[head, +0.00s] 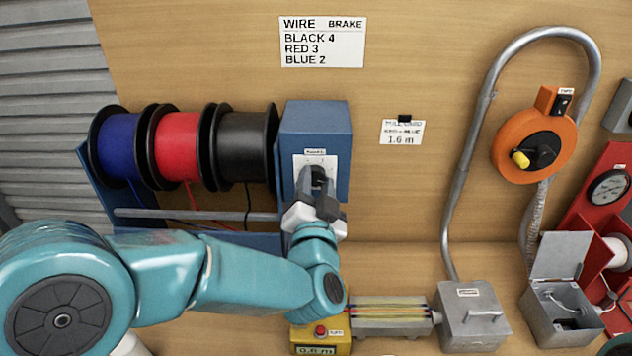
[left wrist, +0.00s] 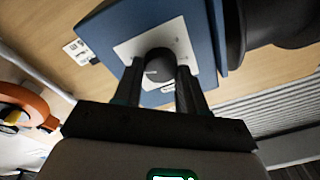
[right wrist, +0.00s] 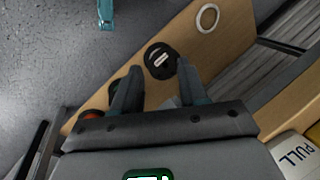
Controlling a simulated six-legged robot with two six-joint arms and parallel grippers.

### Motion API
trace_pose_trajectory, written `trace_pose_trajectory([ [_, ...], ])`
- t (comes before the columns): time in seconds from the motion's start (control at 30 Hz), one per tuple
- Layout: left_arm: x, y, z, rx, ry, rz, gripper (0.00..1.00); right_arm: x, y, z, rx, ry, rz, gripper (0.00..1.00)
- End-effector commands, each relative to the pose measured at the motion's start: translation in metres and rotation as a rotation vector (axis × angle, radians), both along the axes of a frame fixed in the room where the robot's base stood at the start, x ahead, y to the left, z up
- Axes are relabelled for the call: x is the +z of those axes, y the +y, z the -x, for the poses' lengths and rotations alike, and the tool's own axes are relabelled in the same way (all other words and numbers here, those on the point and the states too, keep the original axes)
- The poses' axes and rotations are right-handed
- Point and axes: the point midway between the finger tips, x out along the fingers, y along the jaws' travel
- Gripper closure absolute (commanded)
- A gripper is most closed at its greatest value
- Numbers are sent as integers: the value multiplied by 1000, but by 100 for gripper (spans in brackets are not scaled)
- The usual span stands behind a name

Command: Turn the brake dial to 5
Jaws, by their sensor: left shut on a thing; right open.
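The brake dial (head: 319,176) is a dark knob on a white plate (head: 301,164) on the front of the blue box (head: 318,122). My left gripper (head: 316,192) is shut on it. In the left wrist view the dial (left wrist: 158,64) sits between the two fingers (left wrist: 157,85), with a light pointer mark on its face. The numbers on the plate are too small to read. My right gripper (right wrist: 158,85) is open and empty, away from the dial.
Blue, red and black wire spools (head: 181,147) stand left of the box. A sign (head: 322,42) reads BLACK 4, RED 3, BLUE 2. An orange reel (head: 510,150), a bent conduit (head: 466,170) and grey boxes (head: 473,316) are to the right. A yellow meter (head: 320,335) is below.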

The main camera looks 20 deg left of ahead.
Motion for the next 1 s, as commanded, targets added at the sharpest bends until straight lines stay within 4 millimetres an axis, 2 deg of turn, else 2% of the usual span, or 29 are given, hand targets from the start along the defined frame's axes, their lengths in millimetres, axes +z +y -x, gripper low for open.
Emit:
trace_pose_trajectory([
  [0.4, -5, 0, 1, -3, 65, -187, 90, 5, 0, 0, 0, 0, 0, 57],
  [0.97, -5, -1, 1, -4, 74, -217, 90, 5, 0, 0, 0, 0, 0, 57],
  [1.0, -5, -1, 1, -4, 74, -217, 56, 5, 0, 0, 0, 0, 0, 57],
])
